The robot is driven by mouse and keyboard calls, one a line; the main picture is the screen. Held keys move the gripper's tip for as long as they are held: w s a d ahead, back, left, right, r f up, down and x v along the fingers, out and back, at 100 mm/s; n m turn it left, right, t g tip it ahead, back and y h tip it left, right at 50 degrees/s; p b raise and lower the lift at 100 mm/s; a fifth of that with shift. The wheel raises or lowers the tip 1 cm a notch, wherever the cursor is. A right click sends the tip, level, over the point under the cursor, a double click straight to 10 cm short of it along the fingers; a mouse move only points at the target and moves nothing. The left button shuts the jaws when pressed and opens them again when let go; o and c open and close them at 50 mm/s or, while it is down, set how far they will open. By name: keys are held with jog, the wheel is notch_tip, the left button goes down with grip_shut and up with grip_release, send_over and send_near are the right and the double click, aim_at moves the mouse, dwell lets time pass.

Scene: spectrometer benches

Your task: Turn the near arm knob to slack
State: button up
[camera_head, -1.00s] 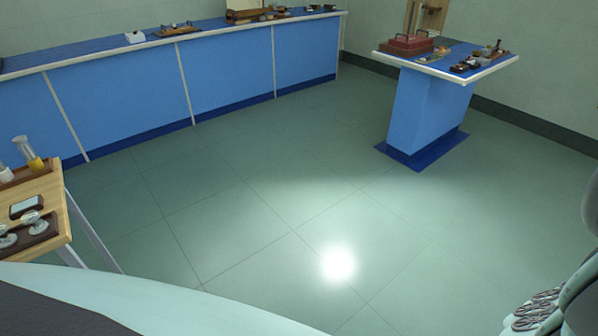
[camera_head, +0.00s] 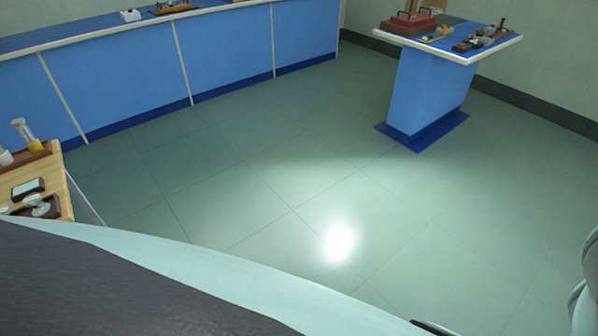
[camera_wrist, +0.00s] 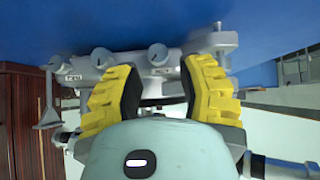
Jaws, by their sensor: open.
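In the wrist view, my gripper (camera_wrist: 160,68) shows two open yellow fingers with dark pads. The right knob lies between the fingertips in the picture; contact cannot be told. A grey lever-like part (camera_wrist: 47,112) is at the left. I cannot tell which knob is the near arm knob. The small labels are unreadable. The head view does not show my gripper.
A blue surface (camera_wrist: 180,22) fills the top of the wrist view, with a dark brown panel (camera_wrist: 18,125) at left. In the head view, a blue pedestal table (camera_head: 428,90) stands right, a long blue bench (camera_head: 130,80) behind, and a wooden side table (camera_head: 62,190) left. The floor between is clear.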

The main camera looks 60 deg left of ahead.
jog(key=shift+b+x, duration=0.55)
jog(key=shift+x, duration=1.2)
jog(key=shift+s, duration=0.15)
jog(key=shift+o, duration=0.5)
grip_shut()
